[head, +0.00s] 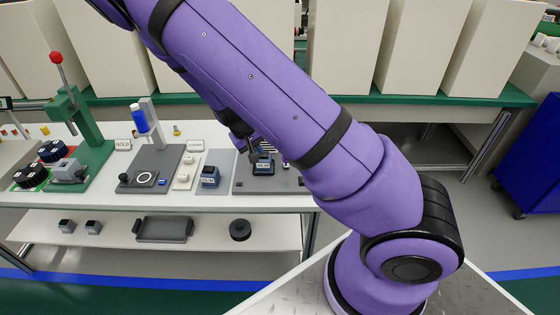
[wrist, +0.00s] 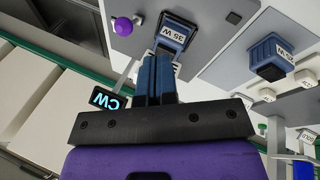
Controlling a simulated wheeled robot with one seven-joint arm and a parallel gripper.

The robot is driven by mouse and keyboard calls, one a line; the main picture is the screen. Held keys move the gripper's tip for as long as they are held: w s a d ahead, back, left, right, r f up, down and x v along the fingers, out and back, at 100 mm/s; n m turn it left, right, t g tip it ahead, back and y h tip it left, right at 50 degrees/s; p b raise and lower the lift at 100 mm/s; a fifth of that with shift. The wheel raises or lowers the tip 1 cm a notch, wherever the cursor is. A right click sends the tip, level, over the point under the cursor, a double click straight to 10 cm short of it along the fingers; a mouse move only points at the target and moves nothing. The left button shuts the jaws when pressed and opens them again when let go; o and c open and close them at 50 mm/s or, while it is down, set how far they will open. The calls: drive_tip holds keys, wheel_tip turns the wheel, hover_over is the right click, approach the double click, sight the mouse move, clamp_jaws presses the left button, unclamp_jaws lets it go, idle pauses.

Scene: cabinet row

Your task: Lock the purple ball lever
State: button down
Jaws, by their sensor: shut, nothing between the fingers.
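The purple ball (wrist: 123,26) sits on a grey panel at the upper left of the wrist view, beside a dark blue block (wrist: 177,34) labelled 35 W in a dark frame. A short grey rod shows near the ball, but the lever's full shape and position cannot be made out. My gripper (wrist: 160,62) is shut and empty, its blue fingers together in front of the block's lower edge and to the right of the ball. In the head view my gripper (head: 254,157) is over the grey plate (head: 244,184); my arm covers part of this station, and I cannot pick out the ball.
A second blue block (wrist: 268,58) stands on the neighbouring plate, with white buttons nearby. A green press (head: 85,135) and a blue spool (head: 139,118) stand farther left on the bench. A lower shelf (head: 190,231) holds several parts.

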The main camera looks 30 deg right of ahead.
drive_tip(key=shift+d+f, duration=0.1)
drive_tip(key=shift+f, duration=0.15)
drive_tip(key=x, duration=1)
drive_tip(key=shift+d, duration=0.25)
drive_tip(key=shift+d+r, duration=0.2)
drive_tip(key=shift+d, duration=1.65)
drive_tip(key=shift+w+r, duration=0.1)
drive_tip(key=shift+w, duration=0.05)
drive_tip(key=shift+w+d+r+g, duration=0.1)
drive_tip(key=shift+w+d+g, duration=0.05)
drive_tip(key=shift+g, duration=0.15)
